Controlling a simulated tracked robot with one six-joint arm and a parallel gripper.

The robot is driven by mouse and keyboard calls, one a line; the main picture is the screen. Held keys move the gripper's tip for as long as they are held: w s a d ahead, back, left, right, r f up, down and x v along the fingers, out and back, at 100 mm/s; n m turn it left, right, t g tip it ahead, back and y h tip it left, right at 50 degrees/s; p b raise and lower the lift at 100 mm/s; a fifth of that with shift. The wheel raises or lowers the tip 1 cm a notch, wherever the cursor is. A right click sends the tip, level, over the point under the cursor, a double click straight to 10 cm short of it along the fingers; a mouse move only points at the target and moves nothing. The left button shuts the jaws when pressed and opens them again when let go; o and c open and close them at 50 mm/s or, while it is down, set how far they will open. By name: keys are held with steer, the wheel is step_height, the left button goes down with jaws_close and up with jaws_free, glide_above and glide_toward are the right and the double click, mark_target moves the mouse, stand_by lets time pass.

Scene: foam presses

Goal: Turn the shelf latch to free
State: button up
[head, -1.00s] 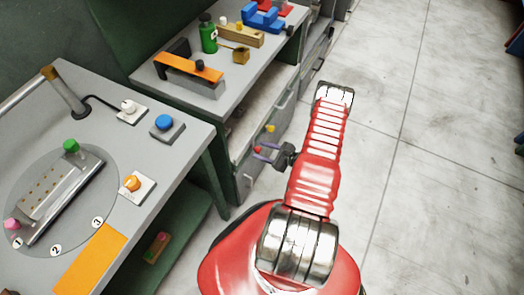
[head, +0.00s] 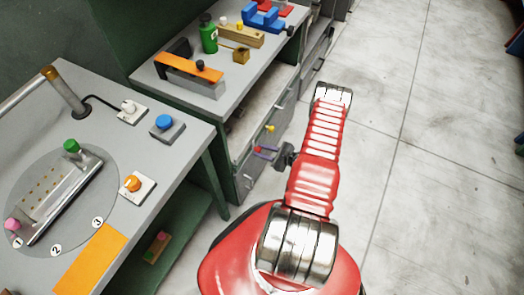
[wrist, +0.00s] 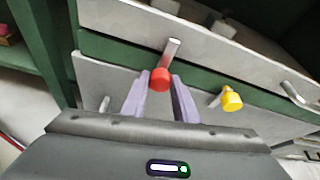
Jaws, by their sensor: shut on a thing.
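A latch with a red knob (wrist: 160,79) on a short metal lever (wrist: 172,50) sits at the front of the bench cabinet, its lever running up to the grey edge. My gripper (wrist: 160,92) is shut on the red knob, with one lilac finger on each side of it. In the head view, my gripper (head: 267,153) reaches left from the red arm to the red knob (head: 257,149). A second latch with a yellow knob (wrist: 231,99) is to the right, apart from the fingers. No label shows which latch is the shelf's.
A metal handle (wrist: 298,95) sticks out at the right of the cabinet front. In the head view, the grey bench (head: 225,100) holds a green bottle (head: 208,38) and an orange-topped press (head: 190,72). A nearer table (head: 150,150) stands at the left.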

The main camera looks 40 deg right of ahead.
steer(key=shift+n+h, duration=0.3)
steer(key=shift+a+n+t+h, duration=0.15)
steer(key=shift+n+t+h, duration=0.35)
steer(key=shift+n, duration=0.7)
steer(key=n+t+h, duration=0.1)
steer(key=n, duration=0.2)
steer(key=n+t, duration=0.2)
steer(key=n, duration=0.2)
steer(key=f+n+t+h, duration=0.1)
steer(key=n, duration=0.3)
steer(key=shift+s+a+t+h, duration=0.15)
steer(key=shift+a+t+h, duration=0.15)
steer(key=shift+f, duration=0.1)
steer(key=o, duration=1.1)
steer(key=shift+d, duration=0.1)
steer(key=shift+c, duration=0.2)
